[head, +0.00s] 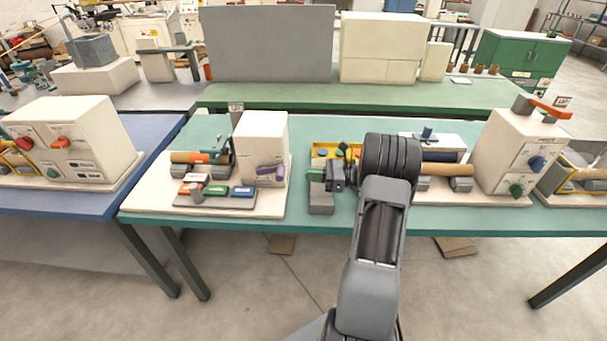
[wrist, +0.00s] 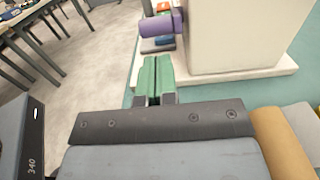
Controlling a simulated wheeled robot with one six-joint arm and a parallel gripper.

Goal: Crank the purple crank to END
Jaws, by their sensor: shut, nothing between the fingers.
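The purple crank (head: 270,169) is on the front face of a cream box (head: 262,140) on the middle table, its handle pointing left in the head view. In the wrist view the purple crank (wrist: 156,25) shows at the top, just beyond my fingertips. My gripper (head: 317,175) is to the right of the box in the head view. Its green fingers are together and empty in the wrist view (wrist: 155,80), apart from the crank. I cannot read any END mark.
A cream base plate (head: 215,207) carries orange, green and blue blocks (head: 215,191) left of the crank box. A similar cream box (head: 517,150) with blue and green knobs stands at the right. Bare teal table edge (head: 440,217) runs in front.

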